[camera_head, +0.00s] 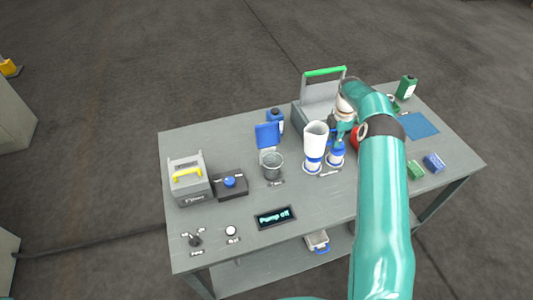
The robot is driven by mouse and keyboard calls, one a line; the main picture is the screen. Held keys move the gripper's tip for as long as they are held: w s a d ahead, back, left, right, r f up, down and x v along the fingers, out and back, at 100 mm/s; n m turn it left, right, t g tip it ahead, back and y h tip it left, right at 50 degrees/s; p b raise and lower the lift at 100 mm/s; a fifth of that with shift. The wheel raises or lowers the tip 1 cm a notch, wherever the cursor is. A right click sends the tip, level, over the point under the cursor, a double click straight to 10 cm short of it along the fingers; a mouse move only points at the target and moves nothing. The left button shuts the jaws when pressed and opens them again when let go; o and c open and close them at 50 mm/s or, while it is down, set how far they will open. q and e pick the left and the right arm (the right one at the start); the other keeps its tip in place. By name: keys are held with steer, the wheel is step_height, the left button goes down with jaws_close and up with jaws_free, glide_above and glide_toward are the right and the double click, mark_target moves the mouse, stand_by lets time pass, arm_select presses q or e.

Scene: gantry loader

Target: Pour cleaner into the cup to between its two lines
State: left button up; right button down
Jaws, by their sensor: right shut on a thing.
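A tall white cup (316,138) stands upright near the table's middle, with a blue and white ring at its foot. A smaller blue and white container (336,157) is just right of it. My right gripper (339,138) points down over this container and appears shut on it; the fingers are small and partly hidden by my arm. I cannot read any lines on the cup or tell which container holds cleaner. A blue bottle (275,119) stands at the back, and a green bottle (406,87) at the back right. My left gripper is not in view.
A grey case with a yellow handle (187,178), a blue button box (230,184) and a "Pump off" display (275,217) are on the left. A green-handled grey unit (319,98) stands behind.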

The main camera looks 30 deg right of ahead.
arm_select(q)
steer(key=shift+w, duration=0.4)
arm_select(e)
steer(key=shift+w+a, duration=0.15)
steer(key=shift+w, duration=0.4)
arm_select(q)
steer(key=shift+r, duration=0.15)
arm_select(e)
steer(key=shift+r, duration=0.25)
